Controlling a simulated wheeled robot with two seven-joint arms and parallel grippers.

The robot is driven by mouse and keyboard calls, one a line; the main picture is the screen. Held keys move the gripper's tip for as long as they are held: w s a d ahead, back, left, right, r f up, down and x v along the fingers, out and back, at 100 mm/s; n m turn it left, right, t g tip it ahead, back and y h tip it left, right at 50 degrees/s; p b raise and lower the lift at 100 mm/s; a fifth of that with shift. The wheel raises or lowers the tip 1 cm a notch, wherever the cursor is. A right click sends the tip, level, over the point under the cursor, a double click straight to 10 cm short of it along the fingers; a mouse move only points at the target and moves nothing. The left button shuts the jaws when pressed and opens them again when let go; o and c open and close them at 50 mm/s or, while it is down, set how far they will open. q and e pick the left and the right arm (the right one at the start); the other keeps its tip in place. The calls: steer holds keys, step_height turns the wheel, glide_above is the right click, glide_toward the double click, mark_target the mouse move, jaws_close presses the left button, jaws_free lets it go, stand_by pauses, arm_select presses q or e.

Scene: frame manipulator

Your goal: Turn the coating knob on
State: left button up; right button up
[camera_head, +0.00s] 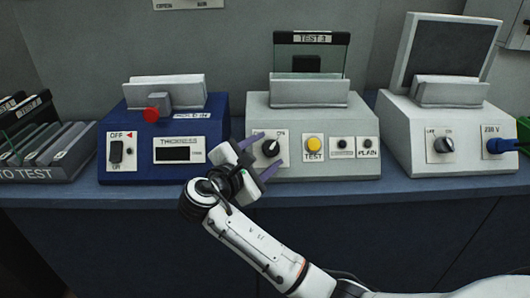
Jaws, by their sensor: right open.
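A black round knob (271,148) with a pale pointer mark sits on a white plate at the left of the middle grey-white station (305,190). A label reading ON is beside it; the rest of the plate is hidden by my gripper. My right gripper (264,156) is open, its purple fingertips just in front of the knob, one to its upper left and one below it. I cannot tell whether they touch it. My left gripper is not in view.
The middle station also has a yellow TEST button (314,144) and small dark lights, one marked PLAIN. A blue thickness station (140,170) stands left; a white 230 V station (410,150) with another knob (444,145) stands right. A TEST tray (72,170) is far left.

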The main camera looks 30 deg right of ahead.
steer(key=v, duration=1)
steer(key=shift+a, duration=0.15)
